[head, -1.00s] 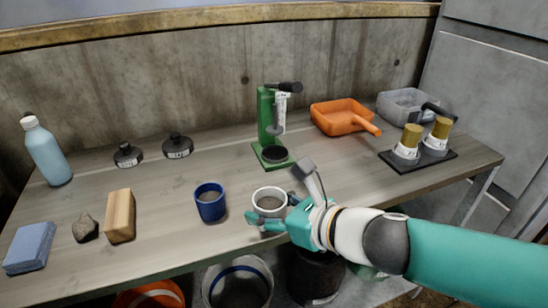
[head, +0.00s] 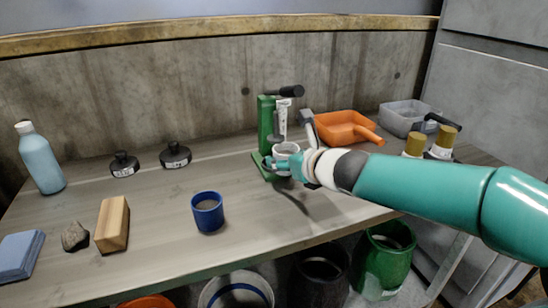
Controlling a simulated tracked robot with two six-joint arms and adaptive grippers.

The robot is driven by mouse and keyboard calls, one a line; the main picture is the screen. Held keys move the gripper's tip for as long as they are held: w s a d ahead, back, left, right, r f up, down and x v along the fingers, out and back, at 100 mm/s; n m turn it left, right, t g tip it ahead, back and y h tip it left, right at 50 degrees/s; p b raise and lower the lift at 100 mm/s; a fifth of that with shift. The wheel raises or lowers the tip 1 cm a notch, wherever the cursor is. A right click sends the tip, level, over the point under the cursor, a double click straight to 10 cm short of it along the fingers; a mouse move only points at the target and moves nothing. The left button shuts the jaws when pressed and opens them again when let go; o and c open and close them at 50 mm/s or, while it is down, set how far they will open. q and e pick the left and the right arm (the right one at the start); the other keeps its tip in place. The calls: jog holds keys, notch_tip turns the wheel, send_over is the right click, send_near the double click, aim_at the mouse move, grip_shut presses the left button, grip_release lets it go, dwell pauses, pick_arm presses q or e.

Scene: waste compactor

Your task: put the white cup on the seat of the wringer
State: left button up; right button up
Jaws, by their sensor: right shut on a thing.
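The white cup (head: 285,149) is held upright by my right gripper (head: 284,160), which is shut on it. The green wringer (head: 266,124) stands at the back middle of the table, with a dark lever at its top. The cup is at the front of the wringer, over or close to its base (head: 262,166). The cup and gripper cover most of the seat, so I cannot tell whether the cup touches it. My left gripper is not in view.
A blue cup (head: 207,213) stands front of the wringer. An orange scoop (head: 345,127) and a grey bin (head: 408,118) lie right, behind my arm. A wooden block (head: 112,224), a stone (head: 75,237) and a blue sponge (head: 18,256) are at left. The table between is clear.

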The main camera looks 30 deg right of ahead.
aim_at(280, 149)
jog(key=w, duration=0.5)
jog(key=shift+d+r+p, duration=0.1)
jog(key=shift+d+p, duration=0.1)
jog(key=shift+p, duration=0.15)
jog(key=shift+f+b, duration=0.85)
jog(key=shift+s, duration=0.1)
jog(key=o, duration=1.3)
